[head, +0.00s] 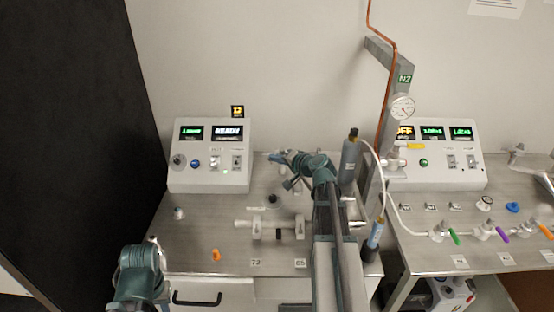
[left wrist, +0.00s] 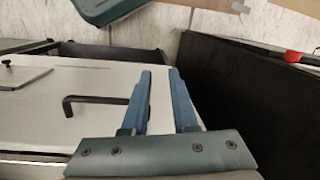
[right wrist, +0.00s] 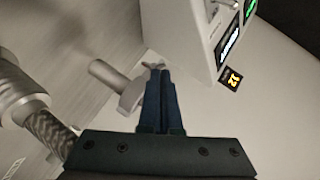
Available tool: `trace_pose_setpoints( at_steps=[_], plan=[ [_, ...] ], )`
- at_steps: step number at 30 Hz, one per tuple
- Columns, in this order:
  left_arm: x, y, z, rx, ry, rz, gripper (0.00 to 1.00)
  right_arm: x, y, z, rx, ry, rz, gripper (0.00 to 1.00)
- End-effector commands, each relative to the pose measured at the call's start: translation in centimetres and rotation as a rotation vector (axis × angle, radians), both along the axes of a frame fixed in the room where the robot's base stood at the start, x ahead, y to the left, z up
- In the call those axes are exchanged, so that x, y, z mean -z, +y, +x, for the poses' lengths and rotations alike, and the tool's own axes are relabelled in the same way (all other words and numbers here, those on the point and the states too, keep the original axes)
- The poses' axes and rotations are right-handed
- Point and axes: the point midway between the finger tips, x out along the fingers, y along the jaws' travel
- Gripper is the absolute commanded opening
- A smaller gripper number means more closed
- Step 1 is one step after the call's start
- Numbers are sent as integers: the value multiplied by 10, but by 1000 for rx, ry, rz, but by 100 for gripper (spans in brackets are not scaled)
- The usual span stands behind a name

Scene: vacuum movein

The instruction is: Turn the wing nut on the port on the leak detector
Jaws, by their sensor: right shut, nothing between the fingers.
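The leak detector (head: 210,155) is the white box with a READY display at the back left of the bench; part of it shows in the right wrist view (right wrist: 190,35). My right gripper (head: 280,158) is just right of it, above the bench. In the right wrist view its blue fingers (right wrist: 160,78) are shut together and empty. A grey port tube with a flange or clamp (right wrist: 128,92) lies beside the fingers. A small light piece, possibly the wing nut (right wrist: 155,65), shows at the fingertips; contact cannot be told. My left gripper (left wrist: 162,82) is open and empty near a drawer handle.
A grey fitting (head: 275,228) lies across the bench (head: 190,250) in front. A second white instrument (head: 440,155), a gauge (head: 402,106) and coloured valves stand to the right. A copper pipe (head: 388,85) rises along a post. A dark wall (head: 70,120) bounds the left.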

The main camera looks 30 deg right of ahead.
Motion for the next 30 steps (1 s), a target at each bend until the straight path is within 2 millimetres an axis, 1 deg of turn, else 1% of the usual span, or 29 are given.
trace_pose_setpoints(
  at_steps=[30],
  plan=[
    [-29, 0, 0, 0, 0, 0, 27, -5, 5, 3, -1, 99, -158, 0]
  ],
)
